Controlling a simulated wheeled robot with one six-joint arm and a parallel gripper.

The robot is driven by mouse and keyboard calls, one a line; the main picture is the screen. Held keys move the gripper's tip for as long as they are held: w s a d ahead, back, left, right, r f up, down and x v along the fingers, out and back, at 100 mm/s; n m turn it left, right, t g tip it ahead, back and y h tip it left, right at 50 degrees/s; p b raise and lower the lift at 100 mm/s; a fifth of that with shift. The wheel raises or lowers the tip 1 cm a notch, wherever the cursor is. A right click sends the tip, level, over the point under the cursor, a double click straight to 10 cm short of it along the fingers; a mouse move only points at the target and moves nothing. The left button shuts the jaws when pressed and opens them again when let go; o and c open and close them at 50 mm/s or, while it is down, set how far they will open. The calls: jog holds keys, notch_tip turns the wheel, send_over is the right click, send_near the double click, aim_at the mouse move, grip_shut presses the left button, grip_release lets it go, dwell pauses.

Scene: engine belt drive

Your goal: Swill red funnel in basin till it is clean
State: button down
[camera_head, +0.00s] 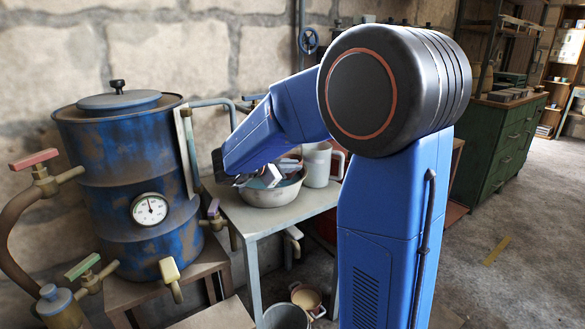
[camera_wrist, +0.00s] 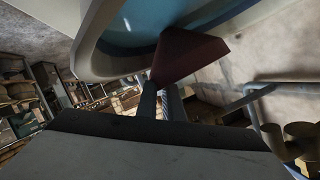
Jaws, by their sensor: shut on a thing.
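The basin (camera_head: 270,197) is a pale, wide bowl on the small grey table, with blue water in it. In the wrist view the basin (camera_wrist: 92,62) fills the top, and its blue water (camera_wrist: 150,22) shows inside the rim. My gripper (camera_head: 258,178) is over the basin in the head view. In the wrist view my gripper (camera_wrist: 162,98) is shut on the red funnel (camera_wrist: 190,58), which looks dark red and overlaps the rim and water. I cannot tell whether the funnel touches the water or how dirty it is. In the head view my arm hides most of the funnel.
A white jug (camera_head: 317,165) stands right beside the basin on the grey table (camera_head: 290,213). A large blue tank (camera_head: 130,160) with valves and a gauge stands at left. A bucket (camera_head: 287,316) is on the floor below. A green cabinet (camera_head: 500,140) stands at right.

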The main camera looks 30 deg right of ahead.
notch_tip(320, 180, up, 10)
dwell(1.3)
jog(key=shift+r, duration=0.1)
dwell(0.4)
